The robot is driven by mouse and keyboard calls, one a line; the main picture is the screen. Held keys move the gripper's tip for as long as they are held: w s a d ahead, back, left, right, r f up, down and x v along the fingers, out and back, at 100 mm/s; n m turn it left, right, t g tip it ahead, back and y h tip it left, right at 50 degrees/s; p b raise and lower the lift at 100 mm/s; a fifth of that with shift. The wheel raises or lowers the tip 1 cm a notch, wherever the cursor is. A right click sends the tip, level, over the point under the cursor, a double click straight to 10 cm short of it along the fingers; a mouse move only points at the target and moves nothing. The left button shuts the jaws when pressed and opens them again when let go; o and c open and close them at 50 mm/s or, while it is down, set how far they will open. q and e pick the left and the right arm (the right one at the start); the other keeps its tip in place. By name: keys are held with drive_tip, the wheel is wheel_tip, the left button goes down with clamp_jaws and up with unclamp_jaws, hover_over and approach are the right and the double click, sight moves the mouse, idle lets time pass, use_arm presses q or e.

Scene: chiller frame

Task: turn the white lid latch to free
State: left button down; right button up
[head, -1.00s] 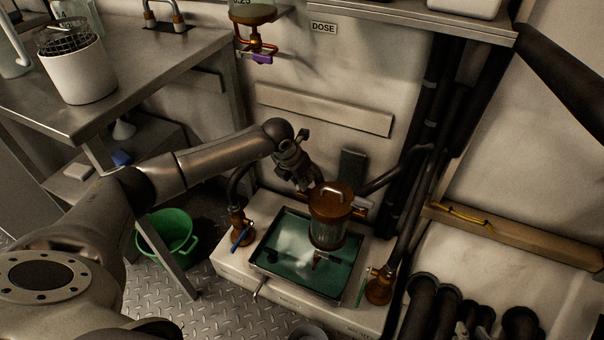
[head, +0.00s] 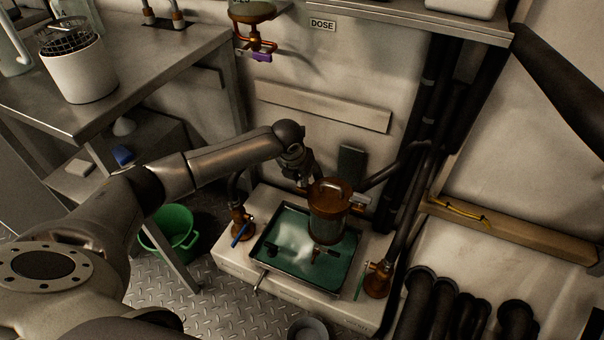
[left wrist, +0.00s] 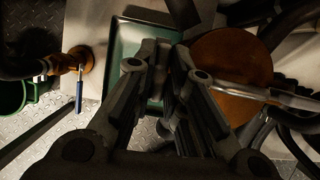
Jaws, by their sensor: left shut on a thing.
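A copper-lidded glass canister (head: 328,222) stands over a green tray (head: 345,265). Its round brown lid (head: 318,190) also fills the right of the left wrist view (left wrist: 228,62), with a metal handle (left wrist: 262,94) across it. My left gripper (head: 305,184) reaches in from the left and is shut at the lid's left edge. In the left wrist view its fingers (left wrist: 168,58) stand close together beside the lid. The fingers hide the white lid latch, so its angle cannot be told. A small pale part (head: 359,199) shows right of the lid. My right gripper is not in view.
Valves with a blue handle (head: 241,233) and a green handle (head: 360,285) flank the tray. Dark pipes (head: 424,130) rise behind at the right. A steel bench (head: 150,75) and a green bucket (head: 178,222) are at the left.

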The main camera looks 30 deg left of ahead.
use_arm(q)
drive_tip(key=c, duration=1.5)
unclamp_jaws()
drive_tip(key=shift+r, duration=0.1)
drive_tip(key=v, duration=1.2)
drive_tip(key=shift+w, duration=0.1)
